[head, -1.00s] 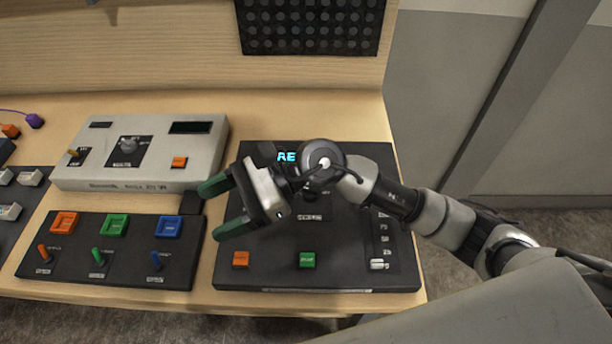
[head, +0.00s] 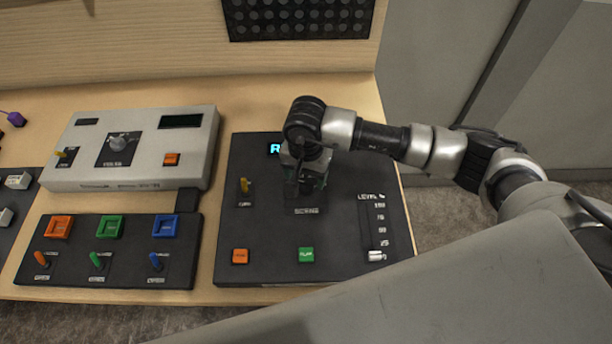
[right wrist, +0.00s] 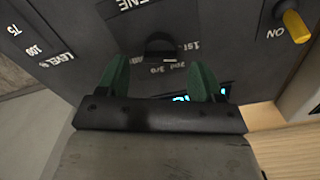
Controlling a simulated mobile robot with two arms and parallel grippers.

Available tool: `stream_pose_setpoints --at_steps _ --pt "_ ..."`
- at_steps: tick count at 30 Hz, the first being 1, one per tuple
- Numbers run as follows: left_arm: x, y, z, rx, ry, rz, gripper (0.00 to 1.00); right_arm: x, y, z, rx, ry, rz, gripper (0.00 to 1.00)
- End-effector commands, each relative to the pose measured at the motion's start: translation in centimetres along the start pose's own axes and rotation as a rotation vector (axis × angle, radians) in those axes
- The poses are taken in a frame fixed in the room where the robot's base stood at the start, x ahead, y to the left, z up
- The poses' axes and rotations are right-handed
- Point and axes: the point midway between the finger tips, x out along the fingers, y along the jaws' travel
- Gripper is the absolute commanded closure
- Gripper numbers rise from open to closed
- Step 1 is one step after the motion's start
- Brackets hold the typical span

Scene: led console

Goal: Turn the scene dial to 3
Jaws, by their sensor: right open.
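The scene dial (right wrist: 160,46) is a dark knob on the black console panel (head: 340,262), with labels such as 1st, 2nd and 3rd around it in the right wrist view. Its pointer setting is too dark to read. In the head view my right gripper (head: 306,188) points down over the dial's place above the SCENE label and hides the dial. In the right wrist view the right gripper (right wrist: 159,78) is open, its green fingers apart with the dial ahead between them. Whether they touch it, I cannot tell. My left gripper is not in view.
The panel also bears a yellow toggle (head: 245,185), a cyan display (head: 273,149) partly hidden by my arm, an orange button (head: 240,256), a green button (head: 306,255) and a level slider (head: 376,256). A light grey box with a dial (head: 118,143) stands left.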

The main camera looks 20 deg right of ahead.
Motion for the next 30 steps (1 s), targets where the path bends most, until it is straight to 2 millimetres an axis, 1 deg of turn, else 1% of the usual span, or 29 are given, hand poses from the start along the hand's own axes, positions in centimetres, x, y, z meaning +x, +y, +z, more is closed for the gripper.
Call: stream_pose_setpoints --at_steps 1,3,7,11,17,18,20,27,30 --pt "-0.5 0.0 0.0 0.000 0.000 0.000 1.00 0.7 0.1 0.1 0.000 -0.003 0.004 0.33" --pt "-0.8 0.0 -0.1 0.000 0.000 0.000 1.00 1.7 0.1 0.1 0.001 -0.003 0.003 0.33" --pt "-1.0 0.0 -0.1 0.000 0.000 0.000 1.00 2.9 0.0 0.1 0.000 -0.002 0.001 0.33" --pt "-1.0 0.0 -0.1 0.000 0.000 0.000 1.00 3.4 0.0 0.1 -0.001 -0.001 -0.001 0.33" --pt "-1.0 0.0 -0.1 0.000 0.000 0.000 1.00 3.4 0.0 0.1 -0.001 -0.001 -0.001 0.33" --pt "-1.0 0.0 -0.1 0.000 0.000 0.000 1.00 3.4 0.0 0.1 -0.001 -0.001 -0.001 0.37" --pt "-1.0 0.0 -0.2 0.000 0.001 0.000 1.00 3.4 0.0 0.1 -0.001 -0.001 -0.001 0.46" --pt "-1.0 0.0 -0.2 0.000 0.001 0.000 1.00 3.4 0.0 0.0 0.000 -0.001 -0.001 0.82" --pt "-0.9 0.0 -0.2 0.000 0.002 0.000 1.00 3.4 0.0 0.0 0.002 -0.001 -0.002 0.82"
